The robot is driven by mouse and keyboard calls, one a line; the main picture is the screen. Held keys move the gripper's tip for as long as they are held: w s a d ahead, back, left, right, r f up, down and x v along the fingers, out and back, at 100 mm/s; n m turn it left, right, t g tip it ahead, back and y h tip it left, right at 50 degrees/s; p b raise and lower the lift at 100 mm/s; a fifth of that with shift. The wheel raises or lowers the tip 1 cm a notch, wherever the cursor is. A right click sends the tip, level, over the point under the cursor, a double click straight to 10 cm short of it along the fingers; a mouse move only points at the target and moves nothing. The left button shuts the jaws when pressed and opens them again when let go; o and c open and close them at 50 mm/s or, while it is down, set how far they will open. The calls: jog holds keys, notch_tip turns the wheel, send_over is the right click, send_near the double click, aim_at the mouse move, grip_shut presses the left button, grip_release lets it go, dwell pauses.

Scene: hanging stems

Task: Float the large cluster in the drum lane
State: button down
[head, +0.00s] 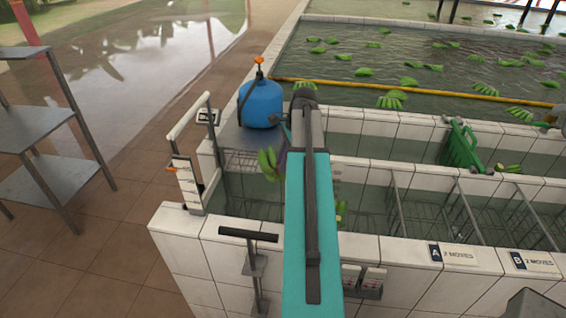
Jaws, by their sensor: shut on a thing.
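A green banana cluster (268,163) hangs just left of my teal arm, over the near trough. My gripper (284,145) is mostly hidden behind the arm; only a dark sliver shows beside the cluster, and it is shut on the cluster. A blue drum (260,104) with an orange-topped valve stands on a grey ledge just behind and left of the cluster. Water lies in the tiled channel below. Small yellow-green pieces (341,209) show right of the arm, partly hidden.
A white-handled gate (187,180) and a black T-handle (248,235) stand at the tank's left end. Wire dividers (465,205) and signs A (453,254) and B (534,262) are right. Clusters float in the big pool (340,60) behind a yellow boom. A metal shelf (50,125) stands left.

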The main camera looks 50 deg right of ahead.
jog(key=shift+f, duration=0.15)
notch_tip(320, 180, down, 25)
jog(key=b, duration=0.8)
dwell(2.4)
jog(key=shift+f+b, duration=0.35)
jog(key=shift+f, duration=0.75)
dwell(1.3)
jog(key=c, duration=1.4)
grip_release()
jog(key=shift+s, duration=0.1)
jog(key=shift+c, duration=0.2)
jog(key=shift+r, duration=0.15)
